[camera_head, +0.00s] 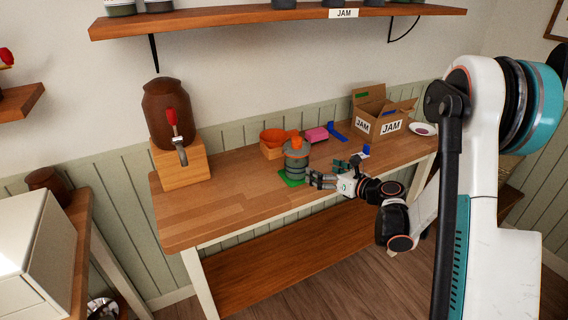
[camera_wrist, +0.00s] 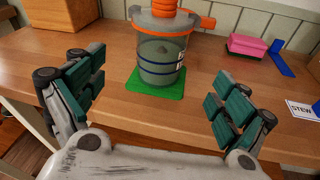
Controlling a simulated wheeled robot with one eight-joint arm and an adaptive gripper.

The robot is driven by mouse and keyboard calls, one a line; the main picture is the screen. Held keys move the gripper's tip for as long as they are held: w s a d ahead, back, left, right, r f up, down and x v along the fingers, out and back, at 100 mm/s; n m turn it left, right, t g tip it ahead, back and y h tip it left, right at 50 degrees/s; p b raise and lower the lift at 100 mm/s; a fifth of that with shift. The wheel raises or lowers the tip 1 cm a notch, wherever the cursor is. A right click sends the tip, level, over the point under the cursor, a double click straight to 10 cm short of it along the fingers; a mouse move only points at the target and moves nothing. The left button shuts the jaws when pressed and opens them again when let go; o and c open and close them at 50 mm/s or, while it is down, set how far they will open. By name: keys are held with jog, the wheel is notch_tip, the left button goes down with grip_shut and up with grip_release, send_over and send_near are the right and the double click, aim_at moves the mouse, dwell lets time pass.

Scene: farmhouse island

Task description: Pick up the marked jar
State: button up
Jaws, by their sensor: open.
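The jar (camera_head: 295,162) is a grey-green, see-through vessel with a grey and orange top and an orange spout or handle. It stands upright on a green square mat (camera_head: 291,181) on the wooden table. In the wrist view the jar (camera_wrist: 161,60) is at the upper middle, on the green mat (camera_wrist: 156,92), with its top cut off by the frame edge. My gripper (camera_head: 328,176) is just right of the jar. In the wrist view my gripper (camera_wrist: 152,98) has its fingers wide apart, with the jar beyond and between them, apart from both. Nothing is held.
A pink block (camera_head: 316,134) and blue brackets (camera_head: 337,131) lie behind right. A brown dispenser (camera_head: 167,112) stands left; the table's front left is clear.

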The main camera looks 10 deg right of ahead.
aim_at(304, 163)
jog(key=shift+n, duration=0.9)
jog(key=b+x, duration=0.1)
jog(key=x, duration=0.6)
jog(key=shift+w+a+f+b, duration=0.1)
jog(key=shift+w+f+b, duration=0.05)
jog(key=shift+b, duration=0.15)
jog(key=shift+b+x, duration=1.05)
jog(key=shift+x, duration=2)
jog(key=shift+w, duration=0.1)
jog(key=c, duration=1.6)
